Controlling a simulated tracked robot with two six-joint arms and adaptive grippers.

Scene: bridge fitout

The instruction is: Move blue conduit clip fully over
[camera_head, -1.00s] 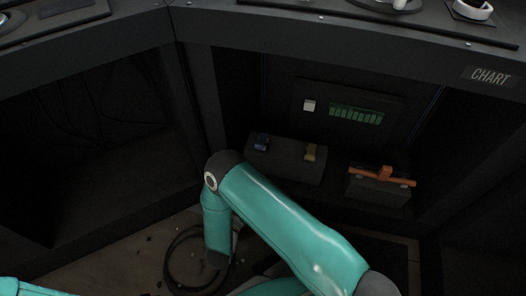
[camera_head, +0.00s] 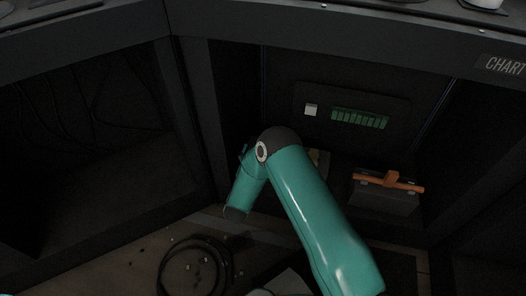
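The blue conduit clip is not visible now. The elbow of my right arm covers the place where it sat on the left part of a dark box. A yellow clip (camera_head: 315,158) shows just to the right of that arm, on the visible part of the box (camera_head: 325,172). My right arm comes in from the bottom right and bends down to the left. Neither gripper can be made out in this view.
An orange-handled toolbox (camera_head: 385,197) stands to the right in the bay. A panel with a green terminal strip (camera_head: 360,119) and a white switch (camera_head: 311,110) is on the back wall. A black cable coil (camera_head: 195,266) lies on the floor among small bits.

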